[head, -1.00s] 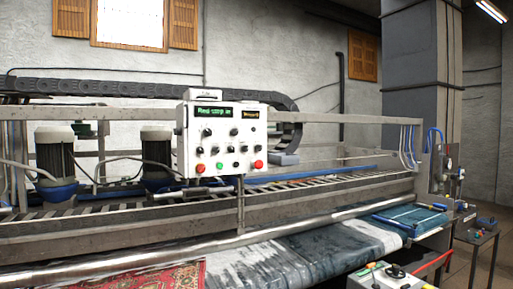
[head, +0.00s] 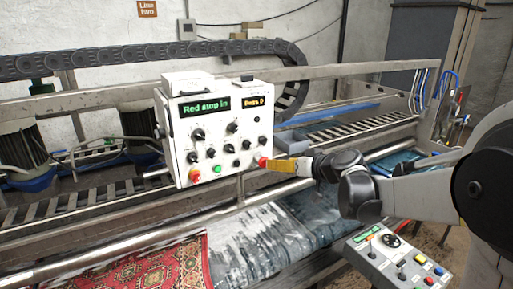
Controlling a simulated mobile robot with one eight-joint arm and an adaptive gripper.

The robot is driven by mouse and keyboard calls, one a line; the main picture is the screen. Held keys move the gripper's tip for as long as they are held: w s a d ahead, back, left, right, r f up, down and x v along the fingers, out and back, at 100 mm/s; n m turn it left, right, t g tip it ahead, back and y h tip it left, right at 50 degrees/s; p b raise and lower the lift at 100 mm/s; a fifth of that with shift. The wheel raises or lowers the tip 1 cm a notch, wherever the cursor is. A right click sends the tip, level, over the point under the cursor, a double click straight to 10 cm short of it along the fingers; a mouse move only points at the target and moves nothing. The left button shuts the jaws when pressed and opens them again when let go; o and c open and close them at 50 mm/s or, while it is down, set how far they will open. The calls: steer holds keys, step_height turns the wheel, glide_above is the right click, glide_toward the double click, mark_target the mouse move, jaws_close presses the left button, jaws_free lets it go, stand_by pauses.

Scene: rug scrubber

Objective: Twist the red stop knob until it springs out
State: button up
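The white control box (head: 180,148) faces me, with a green display reading "Red stop in" and a smaller orange display. A red knob (head: 262,162) sits at its lower right corner. Another red knob (head: 194,175) with yellow around it sits at the lower left, beside a green button (head: 217,169). My gripper (head: 271,164) comes in from the right, with its yellow finger part right at the lower right red knob. I cannot tell whether it touches or grips that knob, or whether the fingers are open or shut.
Several black knobs (head: 198,134) crowd the box face near the red ones. A long metal rail (head: 90,247) runs below the box. A second panel with buttons and a lever (head: 393,242) stands at the lower right, under my arm. A patterned red rug (head: 150,268) lies below.

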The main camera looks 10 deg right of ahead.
mark_target(265, 163)
steer(key=p+x, duration=0.1)
steer(key=x, duration=0.9)
steer(key=shift+a+f, duration=0.1)
steer(key=shift+f, duration=0.05)
steer(key=shift+s, duration=0.1)
steer(key=c, duration=1.2)
